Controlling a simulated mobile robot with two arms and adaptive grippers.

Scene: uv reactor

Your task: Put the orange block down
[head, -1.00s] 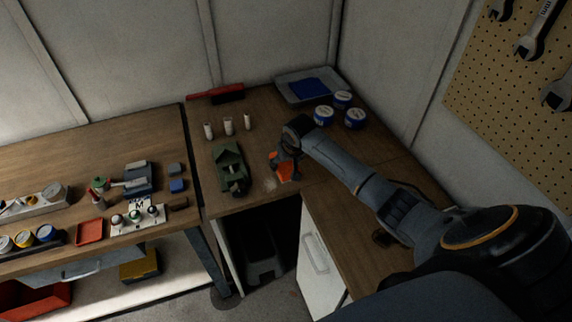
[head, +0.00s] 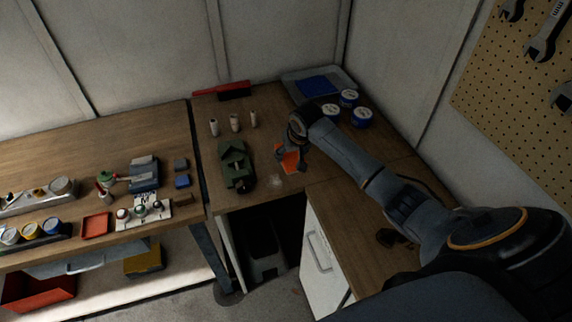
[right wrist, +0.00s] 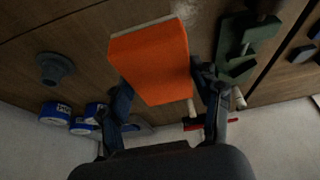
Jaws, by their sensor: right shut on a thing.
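The orange block (head: 291,161) is in my right gripper (head: 293,151), over the corner bench to the right of the green vise (head: 235,166). In the right wrist view the orange block (right wrist: 152,62) sits between the two fingers of the right gripper (right wrist: 165,85), which is shut on it. One pale edge of the block shows. I cannot tell whether the block touches the bench top (head: 215,200). My left gripper is not in view.
Several white cylinders (head: 235,122) stand behind the vise. Blue-and-white tins (head: 361,117) and a grey tray (head: 291,86) are at the back right. A red-handled brush (head: 235,90) lies by the wall.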

